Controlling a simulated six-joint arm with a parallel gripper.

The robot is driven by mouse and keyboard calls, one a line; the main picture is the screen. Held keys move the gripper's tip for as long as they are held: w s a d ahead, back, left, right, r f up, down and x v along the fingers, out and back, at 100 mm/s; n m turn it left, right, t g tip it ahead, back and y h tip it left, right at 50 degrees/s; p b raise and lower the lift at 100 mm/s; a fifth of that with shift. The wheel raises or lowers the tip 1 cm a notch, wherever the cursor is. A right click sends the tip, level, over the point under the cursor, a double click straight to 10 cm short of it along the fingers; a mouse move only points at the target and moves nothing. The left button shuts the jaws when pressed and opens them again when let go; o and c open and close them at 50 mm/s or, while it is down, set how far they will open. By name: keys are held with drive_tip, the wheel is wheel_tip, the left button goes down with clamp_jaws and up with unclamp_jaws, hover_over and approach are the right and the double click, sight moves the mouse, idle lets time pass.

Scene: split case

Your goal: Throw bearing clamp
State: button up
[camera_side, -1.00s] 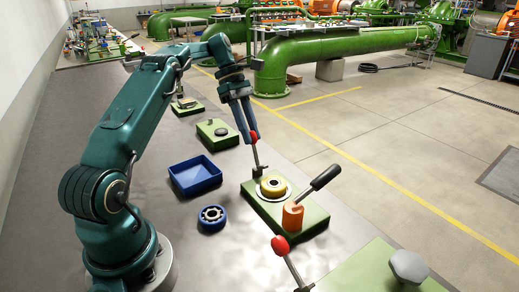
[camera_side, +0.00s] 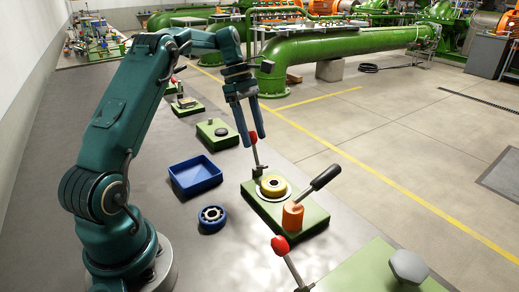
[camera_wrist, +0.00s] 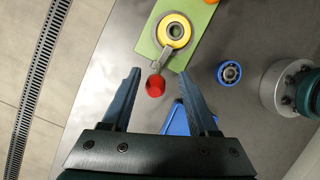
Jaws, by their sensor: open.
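The clamp lever, a grey rod with a red ball knob (camera_side: 253,135), stands nearly upright at the back corner of a green fixture block (camera_side: 312,224). A bearing with a yellow ring (camera_side: 273,186) sits on that block. My gripper (camera_side: 253,141) is open and empty, pointing down, with its fingertips around the knob's place in the side view. In the wrist view the red knob (camera_wrist: 156,87) shows between the two spread fingers, with the lever and the yellow ring (camera_wrist: 174,30) beyond. I cannot tell exactly how far the fingers are from the knob.
An orange clamp post with a black handle (camera_side: 293,214) stands on the same block. A blue-ringed bearing (camera_side: 212,217) and a blue tray (camera_side: 195,175) lie on the grey bench. Another red-knobbed lever (camera_side: 280,245) and a grey knob (camera_side: 408,266) are at the front.

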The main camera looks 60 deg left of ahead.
drive_tip(key=d+y, duration=0.3)
drive_tip(key=y, duration=0.1)
drive_tip(key=shift+d+r, duration=0.15)
drive_tip(key=shift+d, duration=0.25)
drive_tip(key=s+d+r+m+t, duration=0.1)
drive_tip(key=s+d+r+m, duration=0.1)
drive_tip(key=s+d+r, duration=0.3)
drive_tip(key=d+r+m+t, duration=0.1)
drive_tip(key=d+r+m, duration=0.1)
drive_tip(key=r, duration=0.5)
drive_tip(key=s+d+f+m+t, duration=0.1)
drive_tip(key=s+d+f+m, duration=0.2)
drive_tip(key=s+m, duration=0.3)
drive_tip(key=s+d+f+m+t, duration=0.1)
drive_tip(key=s+d+f+m, duration=0.2)
drive_tip(key=s+m, duration=0.3)
drive_tip(key=shift+s+f+m+t, duration=0.25)
drive_tip(key=shift+f+m, duration=0.4)
drive_tip(key=shift+m, duration=1.65)
